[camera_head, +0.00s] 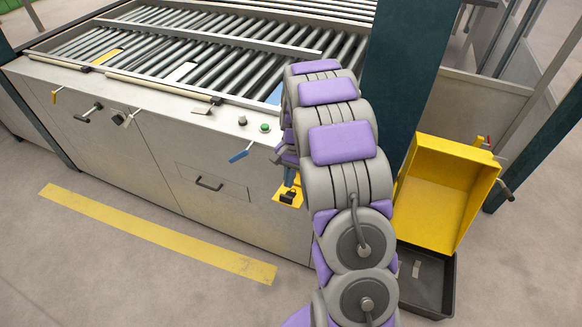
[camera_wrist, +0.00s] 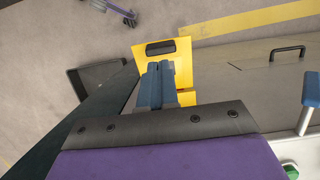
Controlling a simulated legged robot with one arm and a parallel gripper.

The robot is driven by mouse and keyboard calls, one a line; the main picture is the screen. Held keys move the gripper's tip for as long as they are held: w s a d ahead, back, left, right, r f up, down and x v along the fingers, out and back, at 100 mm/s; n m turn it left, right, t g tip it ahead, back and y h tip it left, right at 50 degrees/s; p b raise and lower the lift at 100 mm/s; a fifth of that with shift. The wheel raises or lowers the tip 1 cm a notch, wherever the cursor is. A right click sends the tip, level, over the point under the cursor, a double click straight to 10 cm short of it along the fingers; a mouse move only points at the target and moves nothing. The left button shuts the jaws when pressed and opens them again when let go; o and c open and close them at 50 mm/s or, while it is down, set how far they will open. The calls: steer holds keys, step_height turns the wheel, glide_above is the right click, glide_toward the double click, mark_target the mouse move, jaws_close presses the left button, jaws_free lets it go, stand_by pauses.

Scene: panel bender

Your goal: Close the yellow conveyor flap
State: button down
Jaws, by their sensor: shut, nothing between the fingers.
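The yellow flap (camera_head: 280,194) is a small plate with a black handle, low at the right end of the cabinet front. In the wrist view the flap (camera_wrist: 184,66) seems to stick out from the cabinet, its handle (camera_wrist: 160,48) at the outer end. My gripper (camera_wrist: 160,68) is shut and empty, its blue fingers over the plate just short of the handle. Whether they touch it I cannot tell. In the head view my gripper (camera_head: 291,178) is mostly hidden behind my arm, which also covers part of the flap's surroundings.
A roller conveyor (camera_head: 190,50) tops the grey cabinet (camera_head: 140,155). A blue-handled lever (camera_head: 240,156) sticks out left of the flap. A dark post (camera_head: 415,70) and a yellow bin (camera_head: 440,195) over a black tray (camera_head: 428,285) stand right. The floor in front is clear.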

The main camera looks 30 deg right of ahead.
mark_target(287, 196)
steer(key=shift+b+x, duration=0.4)
steer(key=shift+x, duration=1.4)
steer(key=shift+a, duration=0.15)
